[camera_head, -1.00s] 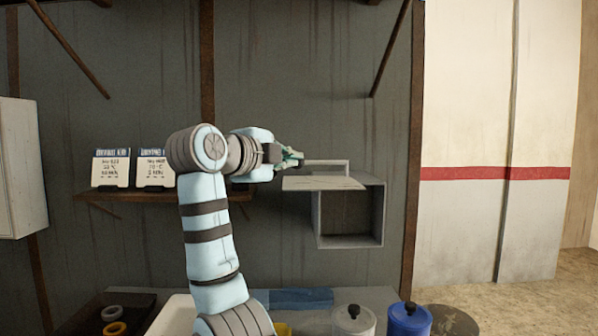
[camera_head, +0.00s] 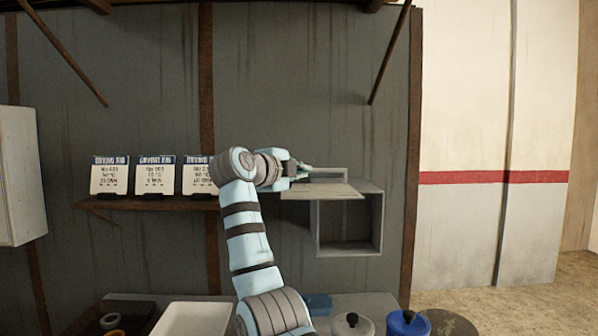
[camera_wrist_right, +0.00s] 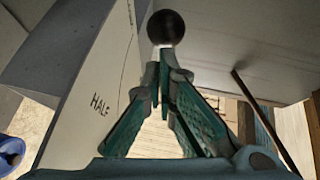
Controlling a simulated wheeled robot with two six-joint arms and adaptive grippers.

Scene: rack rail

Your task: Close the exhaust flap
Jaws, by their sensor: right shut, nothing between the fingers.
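The exhaust flap (camera_head: 325,191) is a flat grey plate jutting out from the upper part of a grey open-fronted box (camera_head: 349,249) on the wall. It looks roughly level, and the box opening below it is uncovered. My right gripper (camera_head: 305,166) is just above the flap's left part; contact cannot be told. In the right wrist view its green fingers (camera_wrist_right: 163,78) are shut and empty, close to a dark round knob (camera_wrist_right: 166,28). A pale panel (camera_wrist_right: 97,75) marked "HALF" with a curved line stands left of the fingers. My left gripper is not in view.
A shelf (camera_head: 140,204) with several printed cards is left of my arm. Below are a white tray (camera_head: 190,318), a white lidded pot (camera_head: 352,326) and a blue one (camera_head: 408,324). Wall right of the box is clear.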

